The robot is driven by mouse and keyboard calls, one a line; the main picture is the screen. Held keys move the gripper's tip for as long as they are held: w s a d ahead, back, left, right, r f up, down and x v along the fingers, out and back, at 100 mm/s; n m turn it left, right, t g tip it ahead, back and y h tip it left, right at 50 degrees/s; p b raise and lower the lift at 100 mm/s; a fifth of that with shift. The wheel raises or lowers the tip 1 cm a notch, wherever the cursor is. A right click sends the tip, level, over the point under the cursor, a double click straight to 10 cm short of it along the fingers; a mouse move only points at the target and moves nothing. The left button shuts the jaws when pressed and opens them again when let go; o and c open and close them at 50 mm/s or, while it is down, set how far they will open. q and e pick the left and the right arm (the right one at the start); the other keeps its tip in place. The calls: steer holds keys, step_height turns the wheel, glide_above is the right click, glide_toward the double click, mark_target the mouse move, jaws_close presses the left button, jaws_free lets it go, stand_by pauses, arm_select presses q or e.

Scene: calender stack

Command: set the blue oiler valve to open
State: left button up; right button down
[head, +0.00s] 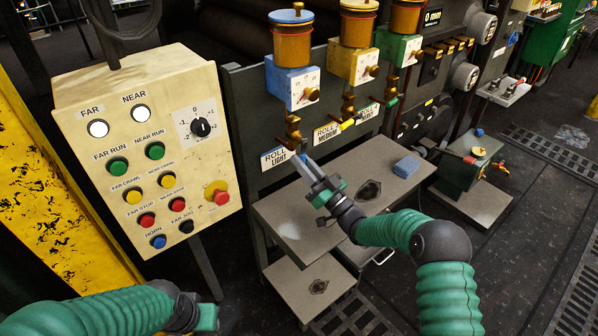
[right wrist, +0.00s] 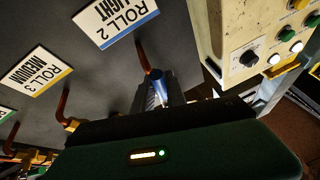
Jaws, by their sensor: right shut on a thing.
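The blue oiler (head: 292,86) has an amber cup with a blue lid and a blue block with a brass knob. It hangs at the left of a row of three, with brass fittings below it. My right gripper (head: 304,163) is below these fittings, beside the blue-striped ROLL 2 LIGHT label (head: 273,158). In the right wrist view its fingers are shut on a blue valve handle (right wrist: 158,87) in front of a copper pipe. The fingers hide part of the handle. My left gripper (head: 207,316) is low at the left, away from the oilers; its fingers are unclear.
A yellow oiler (head: 352,64) and a green oiler (head: 398,47) hang to the right. A cream control panel (head: 150,150) stands at the left. Below my right gripper is a grey cart top (head: 290,215) with a blue block (head: 407,166) on it.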

steer(key=shift+w+d+f+n+g+y+b, duration=0.25)
steer(key=shift+n+g+b, duration=0.2)
steer(key=shift+n, duration=0.4)
steer(key=shift+d+f+n+g+y+b, duration=0.1)
steer(key=shift+f+n+g+y+b, duration=0.25)
steer(key=shift+n, duration=0.5)
steer(key=shift+r, duration=0.1)
steer(key=c, duration=1.6)
jaws_free()
steer(key=shift+c, duration=0.2)
steer(key=shift+o, duration=1.2)
steer(key=shift+w, duration=0.1)
steer(key=shift+r, duration=0.15)
steer(key=shift+d, duration=0.15)
steer(key=p+v, duration=0.2)
steer(key=v, duration=1.5)
steer(key=shift+p, duration=0.35)
